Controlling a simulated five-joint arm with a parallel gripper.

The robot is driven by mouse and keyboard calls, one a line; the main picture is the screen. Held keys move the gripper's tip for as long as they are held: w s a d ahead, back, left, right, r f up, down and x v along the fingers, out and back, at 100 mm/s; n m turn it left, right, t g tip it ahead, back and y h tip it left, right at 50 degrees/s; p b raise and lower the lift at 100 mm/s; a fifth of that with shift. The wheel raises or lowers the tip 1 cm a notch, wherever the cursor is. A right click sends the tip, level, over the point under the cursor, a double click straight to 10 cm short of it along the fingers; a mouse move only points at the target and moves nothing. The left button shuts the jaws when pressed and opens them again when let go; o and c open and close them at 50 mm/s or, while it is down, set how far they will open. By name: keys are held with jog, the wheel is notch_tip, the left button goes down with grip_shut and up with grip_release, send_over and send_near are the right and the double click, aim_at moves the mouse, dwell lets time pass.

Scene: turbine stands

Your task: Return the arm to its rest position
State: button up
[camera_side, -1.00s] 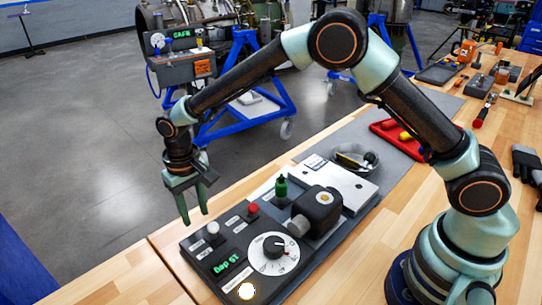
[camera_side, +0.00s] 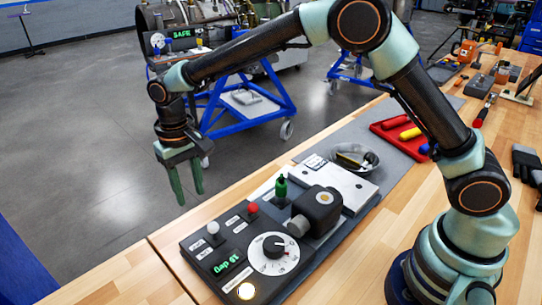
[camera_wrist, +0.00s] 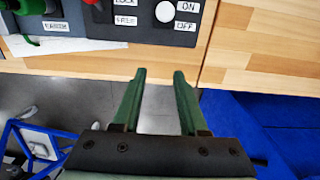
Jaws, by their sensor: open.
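My gripper (camera_side: 186,188) has two green fingers and hangs from my raised arm, pointing down, beyond the far left edge of the wooden bench (camera_side: 130,275). Its fingers are apart with nothing between them. In the wrist view my gripper (camera_wrist: 159,75) is also open and empty, with the bench edge and the grey floor beyond its fingers. It touches nothing in view.
A dark control panel (camera_side: 215,245) with a round white dial (camera_side: 272,252), a white knob, a red knob and a lit lamp lies on the bench. A red tray (camera_side: 388,127) holds coloured pieces. A blue wheeled stand (camera_side: 245,112) is on the floor behind.

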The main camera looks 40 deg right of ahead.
jog(key=shift+r, duration=0.35)
